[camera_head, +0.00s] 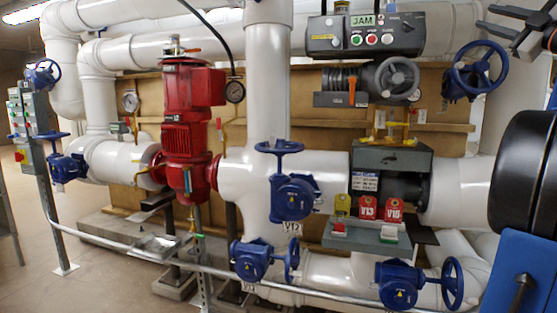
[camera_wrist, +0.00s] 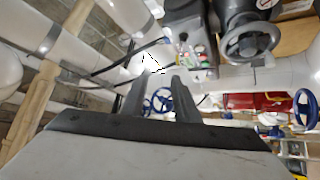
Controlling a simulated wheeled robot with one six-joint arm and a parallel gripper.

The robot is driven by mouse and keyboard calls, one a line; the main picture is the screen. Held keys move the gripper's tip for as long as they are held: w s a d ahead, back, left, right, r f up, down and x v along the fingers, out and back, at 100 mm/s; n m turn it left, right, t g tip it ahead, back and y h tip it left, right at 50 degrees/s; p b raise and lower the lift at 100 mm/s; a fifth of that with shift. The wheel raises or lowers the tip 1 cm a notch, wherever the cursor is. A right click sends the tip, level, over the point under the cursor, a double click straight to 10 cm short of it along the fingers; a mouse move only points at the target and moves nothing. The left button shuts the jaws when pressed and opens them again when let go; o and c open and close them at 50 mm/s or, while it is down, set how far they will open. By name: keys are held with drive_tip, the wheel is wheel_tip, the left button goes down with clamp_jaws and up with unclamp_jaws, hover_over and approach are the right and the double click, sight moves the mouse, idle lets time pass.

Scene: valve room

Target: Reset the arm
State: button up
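My gripper (camera_head: 485,17) is at the top right of the head view, raised in front of the pipes with its dark fingers pointing left. In the wrist view my gripper (camera_wrist: 158,80) shows two dark fingers with a clear gap between them. It is open, with nothing between the fingers. In the head view it is above and to the right of a blue handwheel (camera_head: 479,69) and appears apart from it; the depth between them is hard to judge. Part of my arm at the right edge hides what is behind it.
White pipes fill the scene, with a red pump (camera_head: 188,125) at left. A control box marked JAM (camera_head: 365,35) and a grey handwheel (camera_head: 397,78) are top centre. Blue valves (camera_head: 292,197) sit lower. Tags V13 (camera_head: 368,209) and V15 hang by a grey tray (camera_head: 365,237). Floor is open at left.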

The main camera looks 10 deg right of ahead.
drive_tip(key=w+a+f+m+g+h, duration=0.1)
drive_tip(key=w+a+f+m+h, duration=0.55)
drive_tip(key=m+h, duration=0.5)
drive_tip(key=s+a+f+m+g+y, duration=0.1)
drive_tip(key=a+f+m+g, duration=0.45)
drive_tip(key=f, duration=0.85)
drive_tip(key=s+a+f+g, duration=0.1)
drive_tip(key=a+f+g, duration=0.1)
drive_tip(key=a+f, duration=0.85)
drive_tip(key=s+a+f+n+g+y, duration=0.1)
drive_tip(key=s+a+f, duration=0.5)
drive_tip(key=f, duration=0.7)
drive_tip(key=s+a+f+n+g+y, duration=0.1)
drive_tip(key=s+a+f+g+y, duration=0.3)
drive_tip(key=s+a+f, duration=0.3)
drive_tip(key=s+a+f+n+g+y, duration=0.1)
drive_tip(key=s+a+f+g+y, duration=0.2)
drive_tip(key=f, duration=1.5)
drive_tip(key=s+a+g, duration=0.1)
drive_tip(key=s+a, duration=0.3)
drive_tip(key=s, duration=0.2)
drive_tip(key=shift+f+g, duration=0.3)
drive_tip(key=shift+g, duration=0.05)
drive_tip(key=shift+d, duration=0.1)
drive_tip(key=shift+c, duration=0.5)
